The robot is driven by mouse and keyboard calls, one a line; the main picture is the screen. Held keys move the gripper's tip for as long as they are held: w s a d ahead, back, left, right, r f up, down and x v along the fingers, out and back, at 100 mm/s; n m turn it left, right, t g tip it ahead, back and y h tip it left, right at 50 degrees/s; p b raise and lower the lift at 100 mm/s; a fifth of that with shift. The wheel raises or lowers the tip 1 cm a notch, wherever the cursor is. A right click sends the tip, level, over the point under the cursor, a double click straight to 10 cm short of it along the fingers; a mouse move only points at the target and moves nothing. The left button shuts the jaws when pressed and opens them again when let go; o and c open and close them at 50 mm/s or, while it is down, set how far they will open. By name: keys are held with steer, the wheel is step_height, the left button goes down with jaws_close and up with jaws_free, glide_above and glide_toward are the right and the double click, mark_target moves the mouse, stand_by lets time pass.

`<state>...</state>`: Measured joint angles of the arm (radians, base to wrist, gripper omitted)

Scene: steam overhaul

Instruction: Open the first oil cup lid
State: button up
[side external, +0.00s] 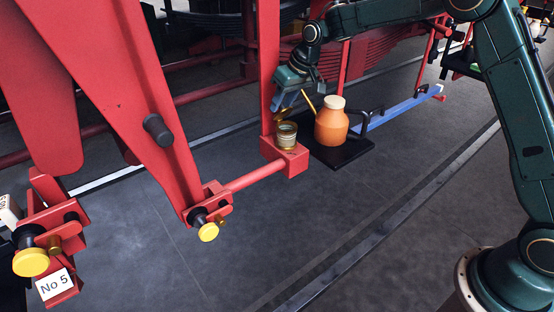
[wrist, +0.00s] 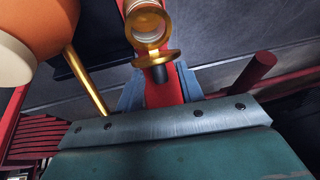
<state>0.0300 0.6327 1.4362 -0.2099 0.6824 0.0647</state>
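The brass oil cup (side external: 286,136) stands upright on a red block at the end of a red rod. Its mouth is uncovered, with a pale ring showing inside; the wrist view also shows the cup (wrist: 147,24). Its round brass lid (wrist: 155,57) is swung back from the mouth, on the side toward my gripper. My gripper (side external: 280,105) is just behind and above the cup. In the wrist view its two fingers (wrist: 160,88) are apart, either side of a dark stub by the lid and the red bar. I cannot tell whether they touch the lid.
An orange jar (side external: 332,126) with a cream top stands on a black tray (side external: 343,154) right of the cup. A brass rod (side external: 308,101) leans beside it. The dark floor in front is clear.

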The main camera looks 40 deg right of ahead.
jaws_close()
steer(key=shift+w, duration=0.15)
steer(key=shift+w+r+g, duration=0.1)
steer(key=shift+w+g, duration=0.25)
steer(key=shift+g, duration=0.35)
jaws_free()
steer(key=shift+r, duration=0.2)
